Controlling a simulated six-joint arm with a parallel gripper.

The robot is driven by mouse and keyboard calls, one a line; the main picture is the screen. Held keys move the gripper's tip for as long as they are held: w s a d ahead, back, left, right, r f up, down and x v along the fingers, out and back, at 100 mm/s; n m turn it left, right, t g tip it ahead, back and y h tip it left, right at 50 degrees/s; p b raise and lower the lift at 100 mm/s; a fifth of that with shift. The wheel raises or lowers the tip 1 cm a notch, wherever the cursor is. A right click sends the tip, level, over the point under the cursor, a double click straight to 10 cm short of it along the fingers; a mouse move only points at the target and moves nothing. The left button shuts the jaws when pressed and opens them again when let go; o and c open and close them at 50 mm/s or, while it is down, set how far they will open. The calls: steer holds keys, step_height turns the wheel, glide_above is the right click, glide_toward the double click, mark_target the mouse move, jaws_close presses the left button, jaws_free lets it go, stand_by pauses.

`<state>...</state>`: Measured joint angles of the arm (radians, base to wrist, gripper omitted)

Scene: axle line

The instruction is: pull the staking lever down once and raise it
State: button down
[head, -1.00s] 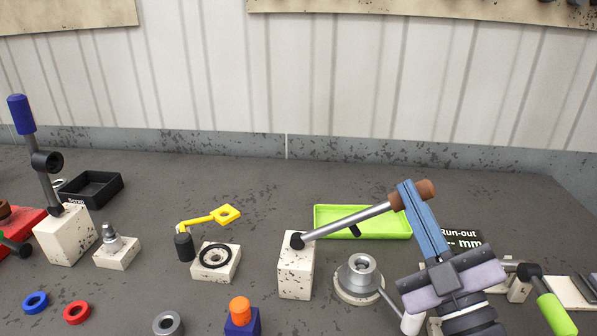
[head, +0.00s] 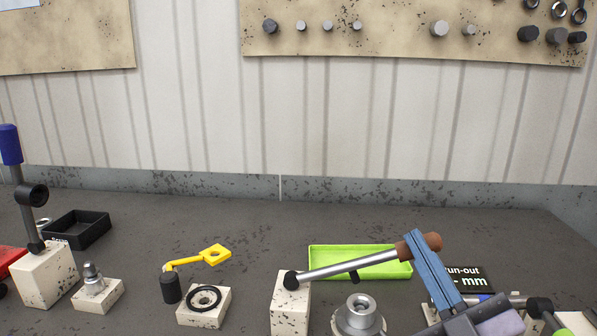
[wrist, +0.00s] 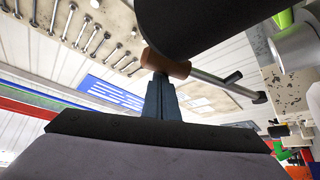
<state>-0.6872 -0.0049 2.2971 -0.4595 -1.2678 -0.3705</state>
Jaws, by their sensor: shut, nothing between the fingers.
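A lever with a brown handle (head: 434,242) and a silver rod (head: 350,265) is hinged on a speckled white block (head: 289,310). The lever slopes gently up to the right from its pivot. The brown handle also shows in the wrist view (wrist: 167,64). My gripper (head: 416,236) has its blue fingers shut and empty. The fingers cross the lever's outer end beside the brown handle. In the wrist view the fingertips (wrist: 160,80) lie at the handle. Whether they touch it I cannot tell.
A green tray (head: 325,257) lies behind the lever. A round metal fixture (head: 360,317) stands below the rod, and a run-out display (head: 470,280) stands right of my fingers. A second lever with a blue handle (head: 10,145) stands far left. Free bench lies behind the tray.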

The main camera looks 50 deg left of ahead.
steer(key=shift+b+v, duration=0.8)
steer(key=shift+v, duration=2.85)
steer(key=s+a+r+n+g+y+p, duration=0.1)
steer(key=s+a+r+n+g+p, duration=0.2)
steer(key=s+r+p, duration=0.45)
steer(key=s+a+r+n+g+p, duration=0.1)
steer(key=s+a+r+g+p, duration=0.4)
steer(key=r+p, duration=0.3)
steer(key=s+a+r+n+g+y+p, duration=0.1)
steer(key=s+a+r+g+p, duration=0.15)
steer(key=s+r+p, duration=0.55)
step_height(320, 180, up, 12)
steer(key=a+m+t+p, duration=0.1)
steer(key=m+t+p, duration=0.5)
steer(key=p, duration=0.7)
steer(key=w+d+f+m+t+h+p, duration=0.1)
steer(key=w+d+f+m+t+h, duration=0.3)
steer(key=w+f+m+t+h, duration=0.65)
steer(key=w+d+f+g+h, duration=0.2)
steer(key=d+f+g+h, duration=0.2)
steer(key=f, duration=0.7)
steer(key=shift+w+d+n+h, duration=0.2)
steer(key=shift+d+n+h, duration=0.25)
steer(key=shift+d+h, duration=0.5)
steer(key=shift+w+a+f, duration=0.1)
steer(key=shift+a+f, duration=0.05)
steer(key=shift+a, duration=0.1)
